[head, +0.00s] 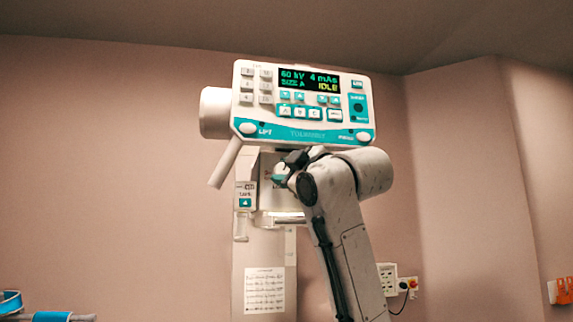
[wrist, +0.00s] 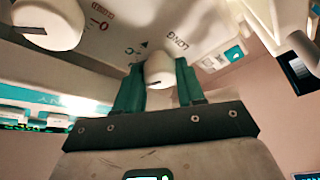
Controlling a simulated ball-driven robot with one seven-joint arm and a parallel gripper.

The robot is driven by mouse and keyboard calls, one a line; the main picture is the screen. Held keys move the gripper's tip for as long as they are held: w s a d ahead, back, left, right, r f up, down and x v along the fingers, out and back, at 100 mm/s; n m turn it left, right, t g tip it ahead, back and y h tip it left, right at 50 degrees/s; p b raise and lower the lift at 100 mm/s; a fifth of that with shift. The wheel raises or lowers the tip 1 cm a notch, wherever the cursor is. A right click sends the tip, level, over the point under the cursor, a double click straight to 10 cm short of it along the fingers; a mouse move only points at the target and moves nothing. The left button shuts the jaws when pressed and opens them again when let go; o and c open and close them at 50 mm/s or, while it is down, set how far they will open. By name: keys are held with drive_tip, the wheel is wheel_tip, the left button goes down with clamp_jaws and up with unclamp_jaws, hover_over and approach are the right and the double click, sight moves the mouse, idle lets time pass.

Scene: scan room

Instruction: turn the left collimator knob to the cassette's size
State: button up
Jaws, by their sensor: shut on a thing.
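My gripper (head: 284,172) is up at the collimator head under the control panel. In the wrist view my gripper (wrist: 160,75) has its teal fingers on either side of a white round collimator knob (wrist: 158,70), shut on it. The knob has a dark pointer line, and lettering that looks like LONG stands beside it. A second white knob (wrist: 48,22) with a dark line sits at the upper left of the wrist view, untouched. In the head view, my arm and gripper hide much of the collimator face. No cassette can be made out.
The control panel (head: 303,137) hangs just above my gripper; its display (head: 309,80) reads 60 kV, 4 mAs, SIZE A, IDLE. A handle (head: 226,162) slants down at its left. A printed sheet (head: 264,290) is on the column below. A wall socket (head: 388,278) is at right.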

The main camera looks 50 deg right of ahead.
drive_tip(key=shift+r+n+g+y+p, duration=0.15)
drive_tip(key=shift+n+g+y+p, duration=0.35)
drive_tip(key=shift+n+p, duration=1.05)
drive_tip(key=shift+n+b, duration=0.4)
drive_tip(key=shift+n, duration=0.25)
drive_tip(key=o, duration=1)
drive_tip(key=shift+o, duration=0.2)
drive_tip(key=r+b+v, duration=0.1)
drive_tip(key=b+v, duration=0.2)
drive_tip(key=v, duration=0.7)
drive_tip(key=shift+s+f, duration=0.4)
drive_tip(key=shift+a, duration=0.1)
